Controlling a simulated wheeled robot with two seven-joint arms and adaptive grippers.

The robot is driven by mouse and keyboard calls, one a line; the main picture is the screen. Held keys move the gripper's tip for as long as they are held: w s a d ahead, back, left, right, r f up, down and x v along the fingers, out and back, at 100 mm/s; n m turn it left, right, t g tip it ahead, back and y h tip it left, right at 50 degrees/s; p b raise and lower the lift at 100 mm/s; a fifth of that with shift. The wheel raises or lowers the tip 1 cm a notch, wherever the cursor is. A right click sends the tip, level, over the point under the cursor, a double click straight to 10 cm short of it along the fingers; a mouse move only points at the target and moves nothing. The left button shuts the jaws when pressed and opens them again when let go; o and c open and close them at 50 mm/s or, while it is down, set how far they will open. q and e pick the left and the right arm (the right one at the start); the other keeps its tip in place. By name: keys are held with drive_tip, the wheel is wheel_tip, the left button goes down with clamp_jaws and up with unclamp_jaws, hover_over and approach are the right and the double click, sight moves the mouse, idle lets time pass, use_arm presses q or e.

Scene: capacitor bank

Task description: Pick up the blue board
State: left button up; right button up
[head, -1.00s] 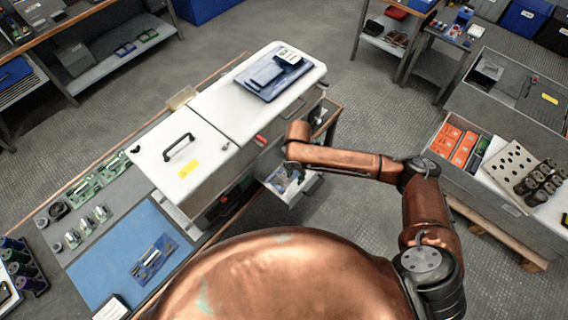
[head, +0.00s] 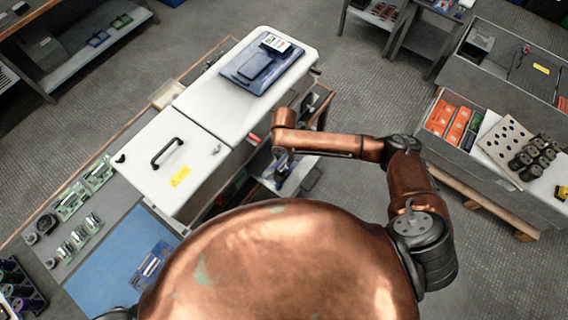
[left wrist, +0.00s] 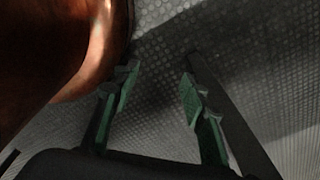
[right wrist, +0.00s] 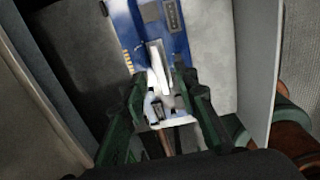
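A blue board (right wrist: 160,30) with white and grey parts lies in an open grey drawer, seen in the right wrist view. My right gripper (right wrist: 160,88) is over its near end, with the green fingers apart on either side of the white parts; I cannot tell whether they touch it. In the head view my right gripper (head: 283,175) is over the drawer beside the white-topped cabinet, small and partly hidden. Another blue board (head: 151,260) lies on the blue mat (head: 105,262). My left gripper (left wrist: 160,80) is open and empty above the floor.
The cabinet's white top (head: 225,110) carries a dark blue device (head: 262,65) and a black handle (head: 167,152). Drawer walls (right wrist: 258,60) stand close beside my right gripper. A grey cabinet (head: 475,165) with orange boxes stands at right. Bare floor lies between.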

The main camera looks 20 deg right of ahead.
wheel_tip(320, 180, down, 2)
drive_tip(key=shift+c, duration=0.7)
use_arm(q)
drive_tip(key=shift+w, duration=0.75)
use_arm(e)
clamp_jaws()
use_arm(q)
drive_tip(key=shift+w, duration=0.1)
